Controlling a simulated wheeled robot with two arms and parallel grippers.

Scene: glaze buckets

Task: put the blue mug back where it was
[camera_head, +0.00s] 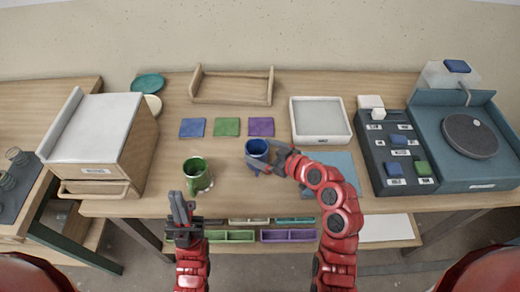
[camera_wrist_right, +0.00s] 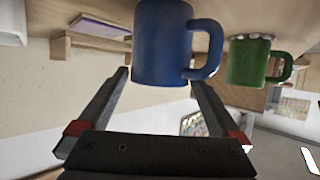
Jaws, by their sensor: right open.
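The blue mug (camera_head: 257,148) stands on the table below the purple square (camera_head: 261,127). In the right wrist view the blue mug (camera_wrist_right: 163,45) appears at the fingertips, its handle to the right. My right gripper (camera_head: 269,162) is open, with its fingers around or just beside the mug; contact is not clear. The wrist view shows the fingers (camera_wrist_right: 160,95) spread apart. My left gripper (camera_head: 181,207) is in front of the green mug (camera_head: 195,174), pointing away from me; its finger gap is unclear.
Blue (camera_head: 192,128) and green (camera_head: 227,127) squares lie behind the mugs. A wooden rack (camera_head: 231,99), a white tray (camera_head: 321,139), a blue-grey mat (camera_head: 343,160) and a dark button panel (camera_head: 375,165) surround the area. A wooden cabinet (camera_head: 140,150) stands at left.

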